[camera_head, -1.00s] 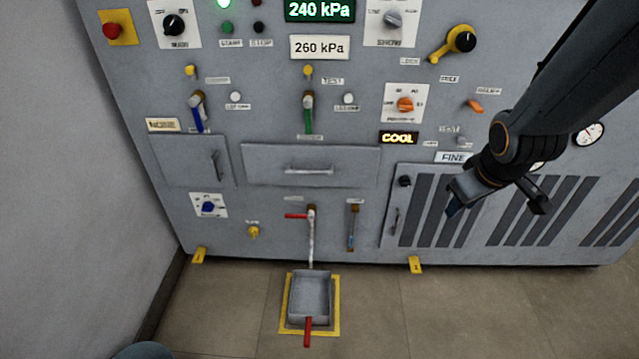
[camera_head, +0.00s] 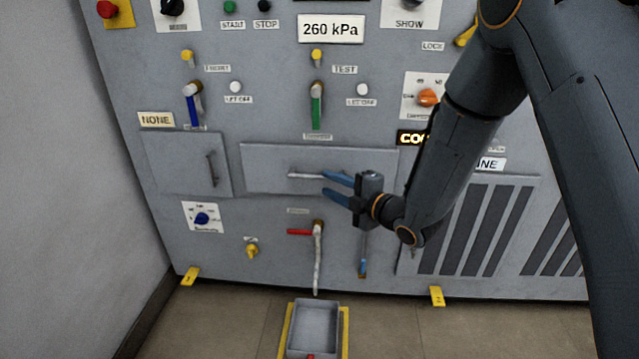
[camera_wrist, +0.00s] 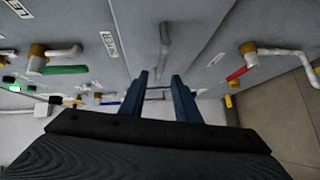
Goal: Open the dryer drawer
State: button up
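The dryer drawer (camera_head: 265,180) is the wide grey front at the middle of the cabinet; it looks closed, flush with the panel. Its horizontal bar handle (camera_head: 302,175) shows just left of my gripper (camera_head: 327,184). My gripper is open and empty, its two blue fingers one above the other at the handle's right end, the upper one overlapping it in the head view. In the wrist view the handle (camera_wrist: 165,40) lies ahead, in line with the gap between the fingers (camera_wrist: 159,95). I cannot tell whether they touch it.
A smaller door (camera_head: 188,165) with a vertical handle is to the left. A drain pipe with a red lever (camera_head: 300,232) is below the drawer, above a grey tray (camera_head: 314,325) on the floor. A green-handled valve (camera_head: 316,108) is above the drawer.

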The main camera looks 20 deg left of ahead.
aim_at(317, 178)
jog(key=x, duration=0.5)
jog(key=shift+w+a+f+b, duration=0.1)
jog(key=shift+w+a+b, duration=0.15)
jog(key=shift+a+b, duration=0.1)
jog(key=shift+c, duration=0.2)
grip_shut()
